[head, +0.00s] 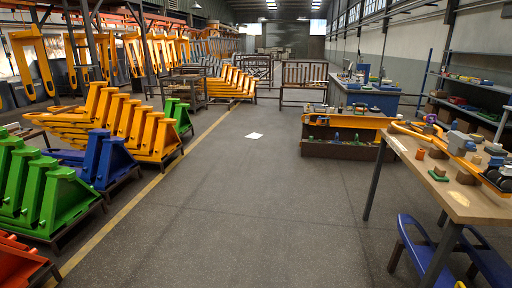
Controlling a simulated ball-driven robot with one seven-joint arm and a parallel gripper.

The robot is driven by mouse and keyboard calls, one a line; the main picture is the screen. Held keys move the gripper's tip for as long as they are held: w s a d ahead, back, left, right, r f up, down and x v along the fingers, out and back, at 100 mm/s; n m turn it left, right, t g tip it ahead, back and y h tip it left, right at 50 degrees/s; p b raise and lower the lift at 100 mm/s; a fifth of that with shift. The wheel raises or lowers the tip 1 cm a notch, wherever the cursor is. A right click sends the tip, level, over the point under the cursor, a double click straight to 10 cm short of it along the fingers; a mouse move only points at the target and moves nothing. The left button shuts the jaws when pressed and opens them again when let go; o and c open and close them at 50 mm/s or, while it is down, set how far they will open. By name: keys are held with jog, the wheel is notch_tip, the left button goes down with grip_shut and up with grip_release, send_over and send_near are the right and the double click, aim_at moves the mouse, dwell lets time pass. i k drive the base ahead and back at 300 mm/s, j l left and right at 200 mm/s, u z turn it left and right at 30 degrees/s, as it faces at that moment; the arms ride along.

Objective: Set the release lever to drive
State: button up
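A yellow-orange bar with a looped end (415,131) lies on the wooden-topped workbench (404,151) at the right of the head view. It looks like a tiller handle, and grey, blue and black parts lie around it. A release lever cannot be picked out at this size, nor can its setting. My gripper is not in view, so whether it is open or shut does not show.
Blue metal parts (410,246) stand under the bench. A low bin (345,152) stands behind it, and shelves (480,82) line the right wall. Green (40,195), blue (98,160) and yellow (145,130) fork frames fill the left. The grey floor (245,215) between is open.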

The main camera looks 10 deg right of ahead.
aim_at(426, 130)
jog(key=i+z, duration=0.2)
jog(key=i, duration=0.45)
jog(key=i+z, duration=0.2)
jog(key=i, duration=0.4)
jog(key=i+j+z, duration=0.2)
jog(key=i, duration=0.45)
